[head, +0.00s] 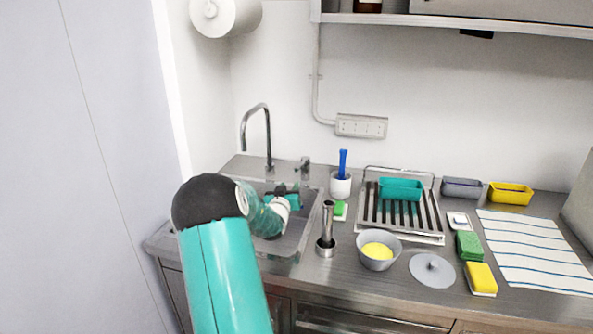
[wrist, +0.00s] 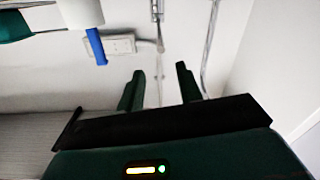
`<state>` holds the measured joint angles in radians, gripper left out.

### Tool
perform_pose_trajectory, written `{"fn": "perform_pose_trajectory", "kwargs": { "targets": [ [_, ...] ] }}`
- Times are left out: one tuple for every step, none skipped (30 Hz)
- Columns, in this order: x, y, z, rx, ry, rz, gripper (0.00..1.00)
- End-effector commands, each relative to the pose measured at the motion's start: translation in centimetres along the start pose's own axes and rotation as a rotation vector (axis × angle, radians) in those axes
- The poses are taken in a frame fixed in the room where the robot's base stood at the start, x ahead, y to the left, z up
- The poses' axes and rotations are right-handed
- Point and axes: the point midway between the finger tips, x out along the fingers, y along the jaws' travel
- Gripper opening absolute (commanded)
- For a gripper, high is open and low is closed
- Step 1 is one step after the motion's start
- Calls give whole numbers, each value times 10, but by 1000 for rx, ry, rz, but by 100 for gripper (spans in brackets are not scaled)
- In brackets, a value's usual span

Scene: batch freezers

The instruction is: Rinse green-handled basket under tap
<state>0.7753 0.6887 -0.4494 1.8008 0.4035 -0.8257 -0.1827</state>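I cannot make out a green-handled basket in either view. The tap (head: 268,135) is a tall curved metal spout at the back of the steel sink (head: 302,232). Its metal pipe seems to show in the wrist view (wrist: 210,45), beyond my fingers. My arm reaches over the sink and hides much of the basin. My gripper (wrist: 160,70) is open, its two dark green fingers apart with nothing seen between them. In the head view, my wrist end is low over the sink, in front of the tap. Whether water runs cannot be told.
Right of the sink stand a white cup with a blue-handled brush (head: 343,165), a metal cylinder (head: 327,235) and a grey bowl (head: 376,260). A drying rack (head: 366,220) holds a teal tub (head: 400,187). Sponges, a lid (head: 432,270) and a striped cloth (head: 535,255) lie further right.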

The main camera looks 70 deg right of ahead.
Motion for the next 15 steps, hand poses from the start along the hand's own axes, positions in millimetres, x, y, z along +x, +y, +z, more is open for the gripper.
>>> {"fn": "perform_pose_trajectory", "kwargs": {
  "targets": [
    [3,0,0,0,2,1,36],
    [6,0,0,0,2,1,36],
    [10,0,0,0,1,1,36],
    [14,1,0,0,1,1,36],
    [18,1,0,0,0,1,36],
    [25,0,0,0,1,1,36],
    [31,0,0,0,0,1,36],
    [36,1,0,0,0,1,36],
    [44,0,0,0,0,1,36],
    [50,0,0,0,1,0,36],
    [55,0,1,0,-1,0,36],
    [62,0,0,0,0,0,36],
    [68,0,0,0,0,0,36],
    [73,-1,1,0,-1,-1,36],
    [80,0,0,0,0,-1,36]
  ]
}}
